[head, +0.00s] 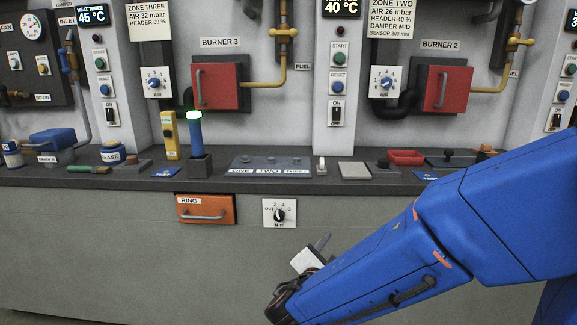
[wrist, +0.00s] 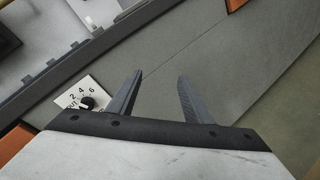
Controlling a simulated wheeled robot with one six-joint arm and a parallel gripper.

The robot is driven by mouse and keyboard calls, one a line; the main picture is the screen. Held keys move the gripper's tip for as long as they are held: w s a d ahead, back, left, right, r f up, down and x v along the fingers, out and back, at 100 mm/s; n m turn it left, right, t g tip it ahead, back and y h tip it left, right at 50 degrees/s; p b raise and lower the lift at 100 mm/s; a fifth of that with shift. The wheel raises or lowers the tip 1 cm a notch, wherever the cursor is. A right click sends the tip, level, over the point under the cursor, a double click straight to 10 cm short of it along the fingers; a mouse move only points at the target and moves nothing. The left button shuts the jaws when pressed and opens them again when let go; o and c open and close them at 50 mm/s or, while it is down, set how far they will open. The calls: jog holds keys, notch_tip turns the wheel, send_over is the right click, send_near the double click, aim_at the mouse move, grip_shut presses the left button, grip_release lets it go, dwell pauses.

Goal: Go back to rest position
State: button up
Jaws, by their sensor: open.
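My gripper (head: 318,247) is in front of the grey cabinet front (head: 120,250), below the worktop, at the end of my blue arm. In the wrist view its two dark fingers (wrist: 158,95) stand apart with nothing between them. The white plate with a black rotary knob (head: 279,213) is above and left of the gripper in the head view. The knob also shows left of the fingers in the wrist view (wrist: 87,102). My arm hides part of the worktop and cabinet at the right.
The worktop edge (head: 70,180) runs across above the gripper. An orange drawer (head: 206,209) with a handle is at left of the knob. A blue cylinder with a lit green top (head: 196,135) stands in a dark holder. Burner 3's red door (head: 216,84) and Burner 2's (head: 446,89) are shut.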

jog(key=s+d+f+m+g+h, duration=0.1)
jog(key=s+d+m+g, duration=0.45)
jog(key=d, duration=0.45)
jog(key=s+d+f+m+g+h, duration=0.1)
jog(key=s+d+m+g, duration=0.4)
jog(key=d, duration=0.5)
jog(key=s+d+f+m+g+y, duration=0.15)
jog(key=s+m+y, duration=0.25)
jog(key=s+m, duration=0.4)
jog(key=s+a+r+m+t+y, duration=0.2)
jog(key=s+a+r+m+y, duration=0.1)
jog(key=s+a+m+y, duration=0.1)
jog(key=shift+s+a+r+m+y, duration=0.25)
jog(key=shift+s+m+y, duration=0.15)
jog(key=shift+s+m, duration=0.2)
